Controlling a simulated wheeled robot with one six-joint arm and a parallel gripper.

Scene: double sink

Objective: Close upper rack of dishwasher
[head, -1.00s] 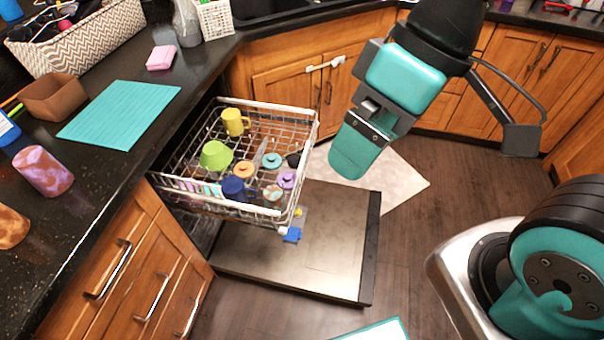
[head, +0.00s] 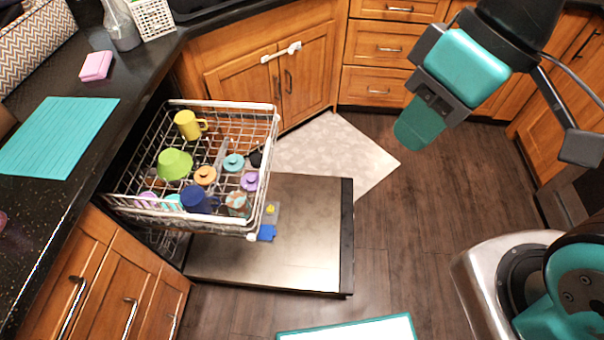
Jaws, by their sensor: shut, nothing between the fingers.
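The upper rack (head: 278,135) of the dishwasher is pulled out from under the counter at the left. It holds a yellow mug (head: 188,124), a green bowl (head: 174,164), a blue cup (head: 196,199) and several small lids. The dishwasher door (head: 310,235) lies folded down flat below the rack. My gripper (head: 418,130) is shut and empty. It hangs in the air to the right of the rack, clearly apart from it. The inside of the dishwasher is mostly hidden by the counter and rack.
The dark counter (head: 130,100) runs along the left, with a pink sponge (head: 96,66) and a teal mat (head: 50,150) on it. A pale floor mat (head: 340,150) lies beyond the door. Wooden floor (head: 420,215) is clear at the right.

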